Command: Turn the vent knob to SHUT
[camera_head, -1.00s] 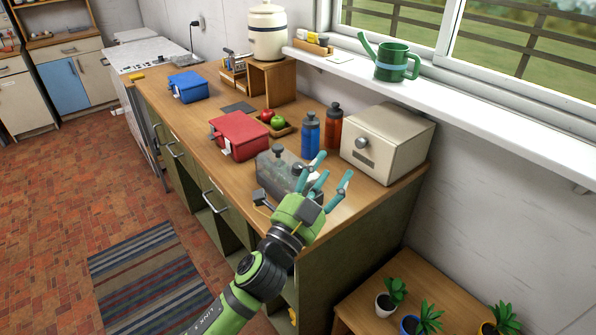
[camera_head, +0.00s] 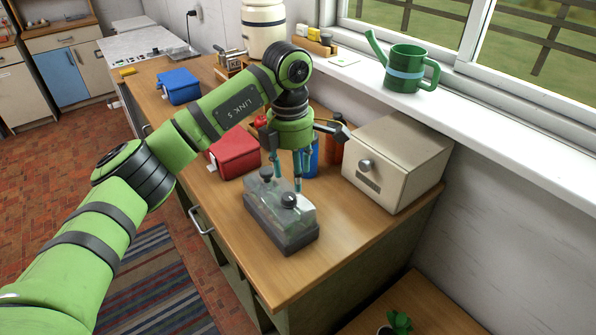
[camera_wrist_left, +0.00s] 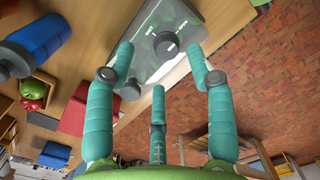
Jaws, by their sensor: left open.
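A clear tub (camera_head: 278,226) with a translucent lid stands on the wooden worktop. Two dark round knobs rise from its lid: a nearer knob (camera_head: 289,200) and a farther knob (camera_head: 266,174). In the left wrist view the larger knob (camera_wrist_left: 167,43) lies ahead between the fingertips, and the smaller one (camera_wrist_left: 131,90) is partly behind a finger. Contact cannot be told. My right gripper is not in view.
A cream box (camera_head: 392,165) with a knob stands right of the tub. A blue bottle (camera_head: 312,158) and red bottle (camera_head: 333,151) are behind my gripper. A red box (camera_head: 235,153) stands left. The worktop's front edge is close to the tub.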

